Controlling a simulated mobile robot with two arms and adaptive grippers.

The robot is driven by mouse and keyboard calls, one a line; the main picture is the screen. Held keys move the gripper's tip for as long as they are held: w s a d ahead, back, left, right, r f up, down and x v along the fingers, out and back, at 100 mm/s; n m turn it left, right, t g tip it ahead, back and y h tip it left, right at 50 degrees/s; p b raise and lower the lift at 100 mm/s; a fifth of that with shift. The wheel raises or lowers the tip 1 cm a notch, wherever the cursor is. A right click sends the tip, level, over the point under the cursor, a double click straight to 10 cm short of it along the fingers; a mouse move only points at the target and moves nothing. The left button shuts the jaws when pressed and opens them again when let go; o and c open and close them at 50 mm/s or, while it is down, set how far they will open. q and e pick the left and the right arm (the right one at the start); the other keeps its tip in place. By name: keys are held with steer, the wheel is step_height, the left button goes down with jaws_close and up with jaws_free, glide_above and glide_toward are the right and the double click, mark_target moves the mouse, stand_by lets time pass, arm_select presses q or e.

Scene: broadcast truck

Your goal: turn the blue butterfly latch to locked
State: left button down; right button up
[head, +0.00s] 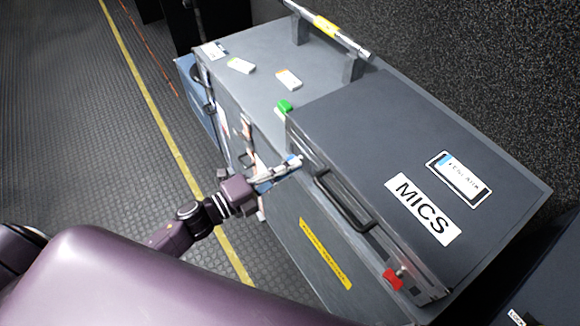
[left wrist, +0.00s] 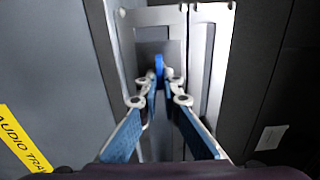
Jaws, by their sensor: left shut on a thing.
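The blue butterfly latch (left wrist: 158,66) shows in the left wrist view as a narrow upright blue piece on a metal plate (left wrist: 190,48). My left gripper (left wrist: 160,82) is shut on it, with its fingertips on both sides of the blue wing. In the head view my left gripper (head: 293,162) reaches the front face of the grey MICS case (head: 400,140), left of its handle. The fingers hide the blue latch there. Whether the latch stands at locked cannot be told. My right gripper is not in view.
A red latch (head: 393,279) sits on the same case front, right of the black handle (head: 345,203). The case rests on a larger grey trunk (head: 300,250). A green piece (head: 284,106) lies behind the gripper. The ribbed floor (head: 80,130) at left is clear.

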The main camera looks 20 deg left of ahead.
arm_select(q)
steer(key=shift+d, duration=0.1)
steer(key=c, duration=2.1)
jaws_free()
steer(key=v, duration=1.2)
